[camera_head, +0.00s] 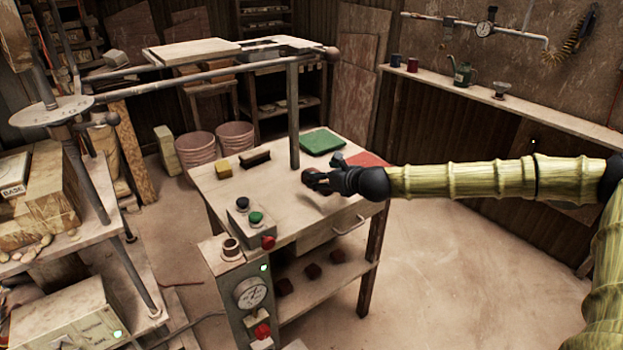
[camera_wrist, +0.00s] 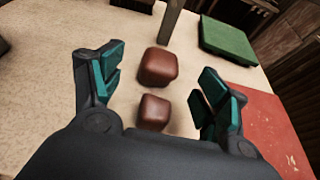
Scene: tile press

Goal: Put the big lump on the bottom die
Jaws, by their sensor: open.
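Two reddish-brown lumps lie on the worktable in the wrist view. The bigger lump (camera_wrist: 158,67) is farther from my gripper's palm, and the smaller lump (camera_wrist: 154,112) is nearer to it. My gripper (camera_wrist: 160,73) is open, with one finger to each side of the lumps and nothing held. In the head view my gripper (camera_head: 313,183) is over the table's right part, and a brown lump (camera_head: 308,172) shows partly behind it. I cannot make out the bottom die for certain in either view.
Brown pieces (camera_head: 312,271) lie on the lower shelf.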

